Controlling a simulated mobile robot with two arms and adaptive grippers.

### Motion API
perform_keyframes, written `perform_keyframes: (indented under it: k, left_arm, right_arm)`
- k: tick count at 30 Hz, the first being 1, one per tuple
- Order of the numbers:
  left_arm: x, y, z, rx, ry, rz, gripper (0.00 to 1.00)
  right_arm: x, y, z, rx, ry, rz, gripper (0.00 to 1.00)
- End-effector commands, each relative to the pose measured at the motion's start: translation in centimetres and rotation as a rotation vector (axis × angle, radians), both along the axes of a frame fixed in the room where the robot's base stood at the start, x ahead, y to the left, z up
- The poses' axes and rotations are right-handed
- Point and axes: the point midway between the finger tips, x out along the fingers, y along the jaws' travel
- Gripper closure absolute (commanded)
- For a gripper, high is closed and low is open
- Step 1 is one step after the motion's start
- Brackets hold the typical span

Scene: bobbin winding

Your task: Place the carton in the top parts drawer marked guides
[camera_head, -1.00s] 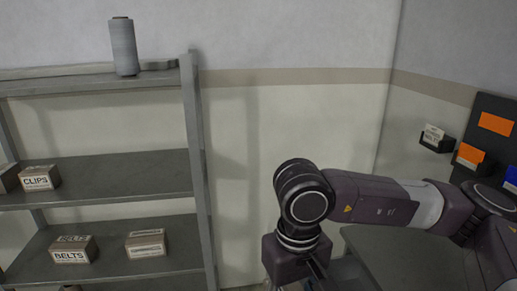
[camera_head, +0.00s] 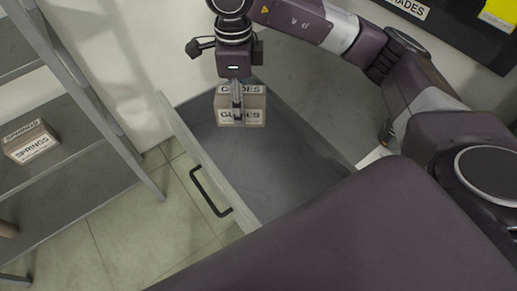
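The carton (camera_head: 254,112), a small brown box with white labels reading GUIDES, is at the far end of an open grey drawer (camera_head: 268,183). My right gripper (camera_head: 237,116) points down at the carton from above, one finger across its front label, and appears shut on it. The other finger is hidden. I cannot tell whether the carton's base touches the drawer floor. The drawer is pulled out, its black handle (camera_head: 209,194) facing left. No mark on the drawer front is visible from here. My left gripper is out of view.
A grey metal shelf (camera_head: 75,180) stands at the left with a SPRINGS carton (camera_head: 29,143) on it. A dark board with a yellow card (camera_head: 498,13) is at the upper right. Tiled floor lies between shelf and drawer. The drawer's near part looks empty.

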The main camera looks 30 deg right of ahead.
Motion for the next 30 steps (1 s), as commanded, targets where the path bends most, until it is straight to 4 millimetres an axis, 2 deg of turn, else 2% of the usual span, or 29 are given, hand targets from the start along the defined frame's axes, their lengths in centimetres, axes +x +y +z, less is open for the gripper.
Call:
perform_keyframes:
  k: [1, 11, 21, 27, 30]
  left_arm:
    - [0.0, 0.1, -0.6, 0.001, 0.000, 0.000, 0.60]
    - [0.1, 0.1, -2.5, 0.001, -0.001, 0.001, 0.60]
    - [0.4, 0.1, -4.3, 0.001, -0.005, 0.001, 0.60]
    - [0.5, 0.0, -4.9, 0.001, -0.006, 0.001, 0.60]
    - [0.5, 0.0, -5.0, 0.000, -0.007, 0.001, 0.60]
  right_arm:
    - [0.4, -0.1, -1.0, 0.002, 0.003, -0.129, 0.88]
    - [2.7, -1.4, -5.6, 0.000, 0.003, -1.032, 0.88]
    - [3.6, -3.4, -11.1, -0.003, 0.003, -1.942, 0.88]
    - [3.6, -4.3, -13.4, -0.002, 0.002, -2.318, 0.88]
    - [3.6, -4.6, -14.0, -0.001, 0.000, -2.420, 0.88]
